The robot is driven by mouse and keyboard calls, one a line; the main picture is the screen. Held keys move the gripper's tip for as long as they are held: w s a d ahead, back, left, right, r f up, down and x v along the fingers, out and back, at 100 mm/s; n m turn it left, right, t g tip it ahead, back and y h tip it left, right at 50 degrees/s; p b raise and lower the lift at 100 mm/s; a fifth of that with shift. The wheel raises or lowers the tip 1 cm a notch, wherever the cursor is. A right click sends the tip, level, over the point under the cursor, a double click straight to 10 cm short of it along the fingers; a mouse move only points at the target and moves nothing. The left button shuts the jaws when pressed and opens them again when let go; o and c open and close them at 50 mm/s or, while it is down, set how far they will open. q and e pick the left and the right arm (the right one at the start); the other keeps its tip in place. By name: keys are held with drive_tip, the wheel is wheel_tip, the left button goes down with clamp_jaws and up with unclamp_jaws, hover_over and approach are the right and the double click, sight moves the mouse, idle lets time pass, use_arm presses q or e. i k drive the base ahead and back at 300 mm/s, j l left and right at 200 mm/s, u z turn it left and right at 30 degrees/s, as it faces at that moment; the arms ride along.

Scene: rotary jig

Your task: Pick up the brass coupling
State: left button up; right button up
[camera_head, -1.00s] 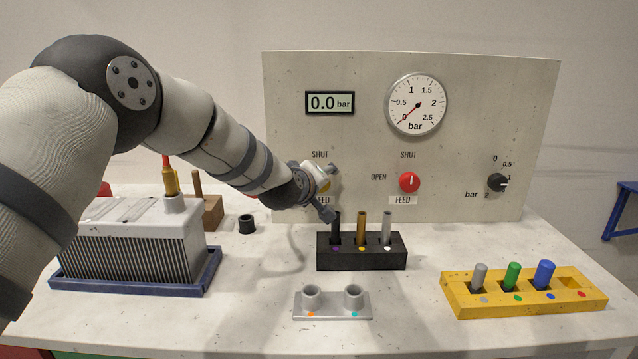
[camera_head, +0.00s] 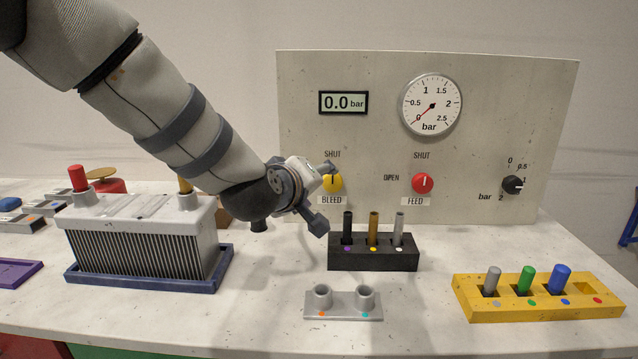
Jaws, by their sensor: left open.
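A brass-coloured tube (camera_head: 373,228), which looks like the brass coupling, stands upright in the middle slot of a black rack (camera_head: 395,262). A black tube (camera_head: 348,227) stands to its left and a grey tube (camera_head: 398,229) to its right. My left gripper (camera_head: 325,197) is open and appears empty, above and left of the rack, in front of the panel's yellow BLEED knob (camera_head: 333,183). It looks apart from the tubes. The lower ends of the tubes are hidden in the rack. My right gripper is out of view.
A grey two-socket holder (camera_head: 343,307) lies in front of the rack. A yellow rack (camera_head: 500,312) with grey, green and blue pegs stands right. A finned box (camera_head: 140,255) in a blue tray stands left. The gauge panel (camera_head: 480,150) closes off the back.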

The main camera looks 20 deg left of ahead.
sight(185, 187)
drive_tip(key=k, duration=1)
